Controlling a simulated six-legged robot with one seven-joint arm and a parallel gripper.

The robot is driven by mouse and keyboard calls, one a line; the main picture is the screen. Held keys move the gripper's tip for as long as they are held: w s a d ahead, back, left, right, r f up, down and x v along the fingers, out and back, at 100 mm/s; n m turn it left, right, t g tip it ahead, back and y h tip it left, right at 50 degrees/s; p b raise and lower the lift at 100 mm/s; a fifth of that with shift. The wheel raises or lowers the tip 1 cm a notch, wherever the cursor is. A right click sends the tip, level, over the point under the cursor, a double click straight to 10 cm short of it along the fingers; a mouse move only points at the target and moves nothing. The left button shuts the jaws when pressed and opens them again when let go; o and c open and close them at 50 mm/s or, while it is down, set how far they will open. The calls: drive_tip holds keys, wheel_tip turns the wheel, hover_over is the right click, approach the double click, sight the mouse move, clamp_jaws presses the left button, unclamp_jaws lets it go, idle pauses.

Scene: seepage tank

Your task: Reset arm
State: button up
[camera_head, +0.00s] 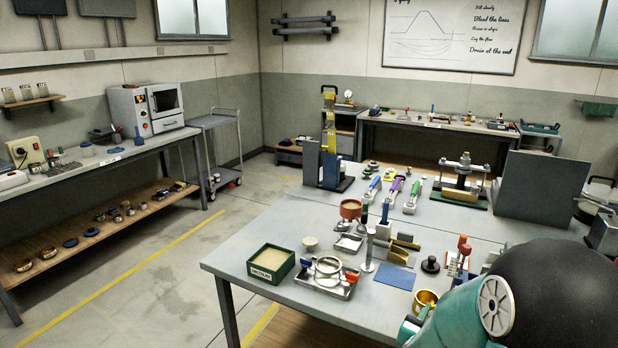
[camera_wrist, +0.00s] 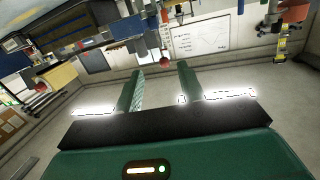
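My arm (camera_head: 545,290), teal and black, fills the lower right of the head view beside the near workbench. It hides the bench's right front corner. My gripper (camera_wrist: 160,80) shows in the wrist view with two green fingers standing well apart and nothing between them. It is open and empty, and its fingers touch nothing that I can see. The fingertips are not clearly seen in the head view. The wrist view is strongly tilted, with the whiteboard (camera_wrist: 200,35) beyond the fingers.
The near workbench (camera_head: 235,255) holds a green sand box (camera_head: 270,264), a metal tray with rings (camera_head: 325,282), a blue mat (camera_head: 394,276), a brass cup (camera_head: 425,300) close to my arm, and several coloured-handled tools. A dark upright panel (camera_head: 541,187) stands at right. Floor (camera_head: 165,262) is clear at left.

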drive_tip(key=s+a+r+n+g+y, duration=0.1)
drive_tip(key=a+r+n+y, duration=0.3)
drive_tip(key=a, duration=0.3)
drive_tip(key=a+r+n+y, duration=0.1)
drive_tip(key=a+r+y, duration=0.3)
drive_tip(key=a+y, duration=0.15)
drive_tip(key=s+a+r+n+g, duration=0.1)
drive_tip(key=s+g, duration=0.1)
drive_tip(key=s, duration=0.4)
drive_tip(key=s+a+r+n+g+y, duration=0.1)
drive_tip(key=s+a+r+g, duration=0.1)
drive_tip(key=s, duration=0.5)
drive_tip(key=s+a+r+n+g, duration=0.1)
drive_tip(key=s+g, duration=0.1)
drive_tip(key=s, duration=0.5)
drive_tip(key=shift+a+r+g, duration=0.25)
drive_tip(key=shift+r+g, duration=0.05)
drive_tip(key=shift+w+d+y, duration=0.1)
drive_tip(key=shift+d+y, duration=0.05)
drive_tip(key=shift+y, duration=0.1)
